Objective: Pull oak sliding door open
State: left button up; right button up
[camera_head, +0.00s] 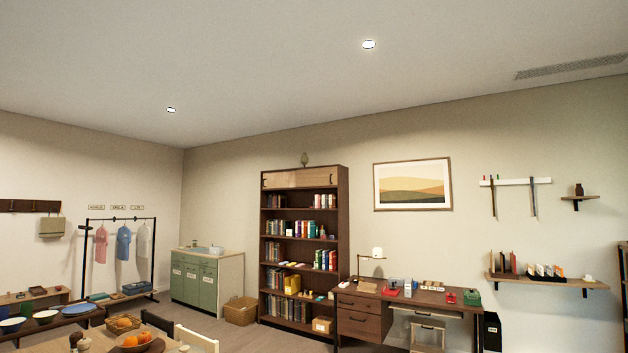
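A light oak sliding door (283,180) is in the top section of a tall dark brown bookcase (342,220) at the middle of the view. The pale front spans most of that top section, and a small dark mark, perhaps a handle, shows near its left end. Whether it is one panel or two is too small to tell. No opening into the top compartment is clearly visible. Neither of my grippers is in view.
A brown desk (358,303) with a lamp stands right of the bookcase. A wicker basket (240,311) and green cabinet (197,281) stand left of it. A table with bowls and chairs is in the left foreground.

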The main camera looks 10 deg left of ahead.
aim_at(324, 175)
jog(key=i+u, duration=0.3)
jog(key=i, duration=0.9)
jog(key=i+j, duration=0.1)
jog(key=i, duration=4.5)
jog(key=i+z, duration=0.2)
jog(key=i, duration=0.25)
jog(key=i+j+z, duration=0.2)
jog(key=i, duration=0.25)
